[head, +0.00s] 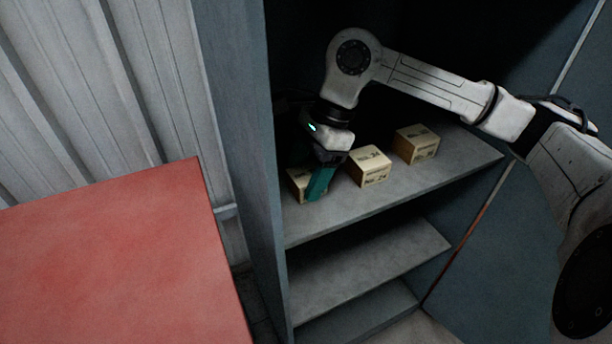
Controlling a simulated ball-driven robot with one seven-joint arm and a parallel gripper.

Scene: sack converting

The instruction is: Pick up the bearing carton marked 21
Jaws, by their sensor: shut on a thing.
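Three small tan cartons with dark print stand in a row on the upper shelf of a cabinet. My gripper (309,181) reaches down over the left carton (299,187), its teal fingers closed on it. The near finger covers the right part of this carton, and its number cannot be read. The middle carton (370,168) stands just right of my gripper; its print looks like 24. The right carton (416,145) stands farther right, its print too small to read surely.
The grey shelf (345,207) has free room in front of the cartons. The cabinet's left side wall (238,120) is close beside my gripper. Lower shelves (365,268) look empty. A red-topped surface (110,265) lies at the left, outside the cabinet.

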